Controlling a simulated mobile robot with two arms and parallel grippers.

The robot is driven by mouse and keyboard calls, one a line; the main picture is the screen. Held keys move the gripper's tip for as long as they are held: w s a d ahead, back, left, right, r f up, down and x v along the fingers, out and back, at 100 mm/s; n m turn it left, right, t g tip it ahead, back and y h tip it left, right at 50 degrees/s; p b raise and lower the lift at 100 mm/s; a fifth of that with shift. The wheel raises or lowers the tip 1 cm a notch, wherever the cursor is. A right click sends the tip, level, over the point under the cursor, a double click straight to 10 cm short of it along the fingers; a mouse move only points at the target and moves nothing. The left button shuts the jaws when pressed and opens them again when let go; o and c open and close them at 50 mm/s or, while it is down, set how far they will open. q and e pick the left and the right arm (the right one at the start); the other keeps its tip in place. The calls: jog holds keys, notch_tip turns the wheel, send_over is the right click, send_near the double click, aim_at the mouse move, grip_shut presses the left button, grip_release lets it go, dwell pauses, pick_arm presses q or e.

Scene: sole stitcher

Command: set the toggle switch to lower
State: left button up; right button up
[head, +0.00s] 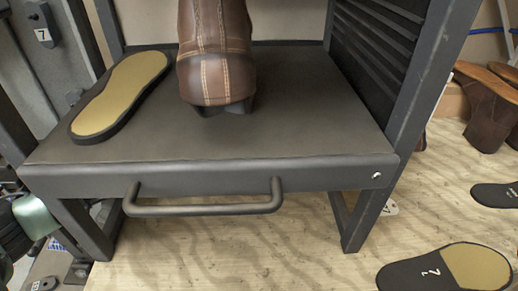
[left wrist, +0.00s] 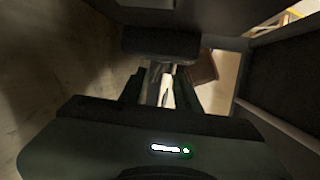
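No toggle switch can be made out in either view. My left gripper (left wrist: 160,88) shows only in the left wrist view. Its two dark fingers stand apart, with a narrow pale shape visible between or beyond them that I cannot identify. A dark block (left wrist: 160,42) lies just past the fingertips; I cannot tell whether they touch it. My right gripper is not in view. In the head view, a dark machine table (head: 290,120) with a bar handle (head: 205,208) on its front fills the middle.
A brown boot (head: 214,60) and a tan-topped sole (head: 120,95) rest on the machine table. More soles (head: 445,270) lie on the wooden surface (head: 270,260) at right, with brown shoes (head: 488,115) behind. A dark frame post (head: 425,80) stands at the table's right.

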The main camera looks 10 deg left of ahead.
pick_arm(q)
jog(key=b+v, duration=0.3)
jog(key=v, duration=0.4)
jog(key=shift+f+b, duration=0.2)
jog(key=shift+b, duration=0.15)
jog(key=shift+s+a+r, duration=0.15)
jog(key=shift+a+r, duration=0.05)
jog(key=shift+a, duration=0.15)
jog(key=shift+r, duration=0.1)
